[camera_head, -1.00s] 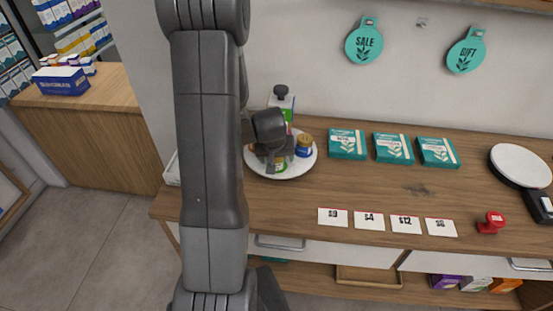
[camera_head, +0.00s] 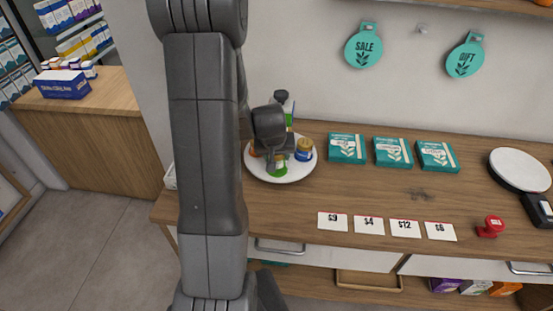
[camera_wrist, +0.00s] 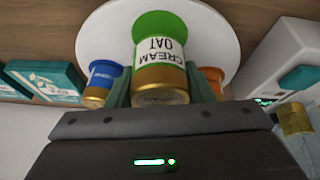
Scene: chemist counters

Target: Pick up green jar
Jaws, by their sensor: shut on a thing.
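The green jar (camera_head: 277,170) is partly hidden by my gripper in the head view. In the wrist view the green jar (camera_wrist: 161,60) shows a green end, a white "CREAM OAT" label and a gold end, and stands out in front of the white round tray (camera_wrist: 90,35). My gripper (camera_wrist: 160,92) is shut on the jar, one finger on each side. The head view shows my gripper (camera_head: 277,158) over the round tray (camera_head: 298,172). I cannot tell whether the jar is clear of the tray.
A blue jar (camera_wrist: 103,80) and an orange jar (camera_wrist: 213,77) flank the held jar closely. A pump bottle (camera_head: 283,103) stands behind. Teal boxes (camera_head: 347,147) and price cards (camera_head: 332,222) lie to the right, with bare counter between them.

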